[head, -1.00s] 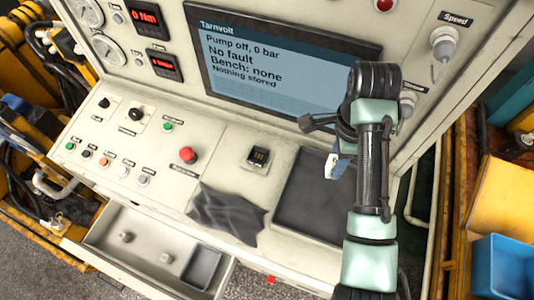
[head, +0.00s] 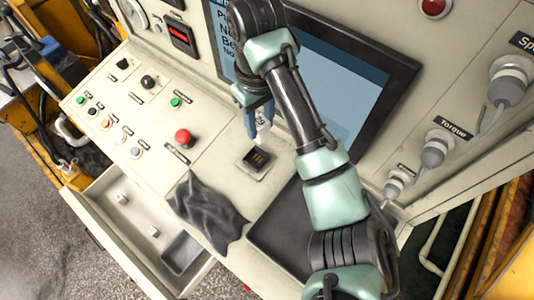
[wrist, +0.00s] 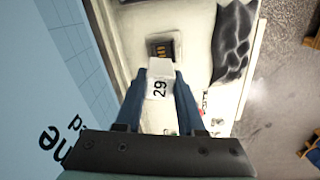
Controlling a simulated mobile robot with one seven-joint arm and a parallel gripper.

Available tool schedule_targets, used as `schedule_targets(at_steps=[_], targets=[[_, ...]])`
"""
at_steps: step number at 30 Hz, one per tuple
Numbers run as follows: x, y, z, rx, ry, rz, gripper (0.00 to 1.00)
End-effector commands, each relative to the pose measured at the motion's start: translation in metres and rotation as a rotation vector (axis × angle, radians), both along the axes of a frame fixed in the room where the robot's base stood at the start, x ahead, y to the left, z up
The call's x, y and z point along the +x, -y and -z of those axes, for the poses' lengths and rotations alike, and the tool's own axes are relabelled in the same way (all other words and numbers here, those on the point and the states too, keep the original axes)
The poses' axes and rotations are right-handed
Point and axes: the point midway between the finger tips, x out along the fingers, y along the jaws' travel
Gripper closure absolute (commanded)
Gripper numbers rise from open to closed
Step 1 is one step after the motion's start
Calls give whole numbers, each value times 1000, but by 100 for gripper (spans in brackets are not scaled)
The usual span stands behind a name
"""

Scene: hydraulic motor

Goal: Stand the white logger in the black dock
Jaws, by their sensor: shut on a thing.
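The white logger (wrist: 160,80), marked 29, is held between the blue fingers of my gripper (wrist: 160,95) in the wrist view. In the head view the logger (head: 263,131) shows below my gripper (head: 258,118), partly hidden by the fingers. The black dock (head: 257,158) sits on the cream console, with yellowish contacts inside. The logger is above the dock and apart from it in the head view. In the wrist view the dock (wrist: 162,48) shows just beyond the logger's far end, partly covered by it.
A dark cloth (head: 207,210) lies left of a dark tray (head: 275,240) on the console. A red button (head: 184,137) is left of the dock. The screen (head: 330,85) stands close behind my arm. An open drawer (head: 110,225) juts out at the front left.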

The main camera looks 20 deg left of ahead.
Motion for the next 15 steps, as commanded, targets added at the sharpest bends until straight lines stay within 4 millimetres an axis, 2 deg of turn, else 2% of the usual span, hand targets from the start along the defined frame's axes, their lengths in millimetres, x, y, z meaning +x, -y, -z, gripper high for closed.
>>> schedule_targets(at_steps=[3, 7, 15], targets=[[-6, -12, 3, 0, 1, -144, 100], [-9, -18, 10, 2, -1, -216, 100], [-10, -18, 60, 2, -3, -225, 100]])
